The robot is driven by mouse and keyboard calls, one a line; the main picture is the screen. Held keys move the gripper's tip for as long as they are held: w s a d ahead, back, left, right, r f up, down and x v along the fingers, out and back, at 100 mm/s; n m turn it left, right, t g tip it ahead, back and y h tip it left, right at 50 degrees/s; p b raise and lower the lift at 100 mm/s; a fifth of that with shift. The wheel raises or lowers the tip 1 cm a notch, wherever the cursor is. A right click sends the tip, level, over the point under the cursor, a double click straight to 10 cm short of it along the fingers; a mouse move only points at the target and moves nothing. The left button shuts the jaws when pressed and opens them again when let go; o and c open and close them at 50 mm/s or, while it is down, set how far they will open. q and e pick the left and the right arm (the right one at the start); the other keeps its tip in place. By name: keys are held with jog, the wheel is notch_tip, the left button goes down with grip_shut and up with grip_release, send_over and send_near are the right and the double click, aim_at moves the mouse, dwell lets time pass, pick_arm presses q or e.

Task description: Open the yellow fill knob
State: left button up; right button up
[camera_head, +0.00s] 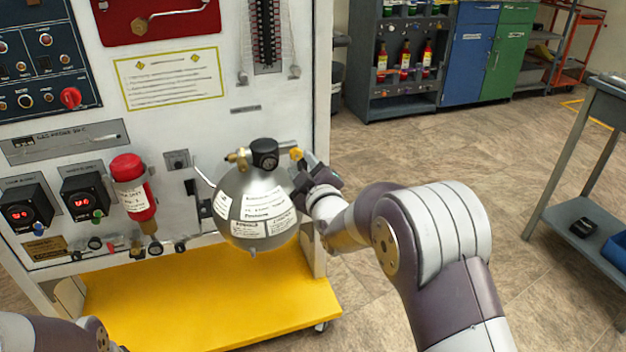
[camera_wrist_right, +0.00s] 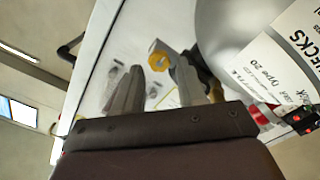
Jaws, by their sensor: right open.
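A grey metal sphere (camera_head: 254,205) with white labels hangs in front of the white panel in the head view. A black gauge and brass fittings sit on top of it. The small yellow fill knob (camera_head: 296,153) is at its upper right. In the right wrist view the yellow knob (camera_wrist_right: 160,61) shows as a ring-like piece beyond the fingers. My right gripper (camera_head: 306,163) is just to the right of the knob. In the wrist view my right gripper (camera_wrist_right: 160,70) is open with nothing clearly between its fingers; whether it touches the knob cannot be told. My left gripper is out of frame.
The white panel (camera_head: 200,125) carries a red cylinder (camera_head: 133,190), two red-lit displays and several knobs left of the sphere. A yellow base shelf (camera_head: 200,300) is below. A grey side table (camera_head: 600,130) stands at the right. The floor between is clear.

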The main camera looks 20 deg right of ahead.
jog(key=s+p, duration=0.1)
jog(key=s, duration=0.7)
jog(key=shift+s+d+p, duration=0.15)
jog(key=shift+s+p, duration=0.15)
jog(key=shift+s, duration=0.1)
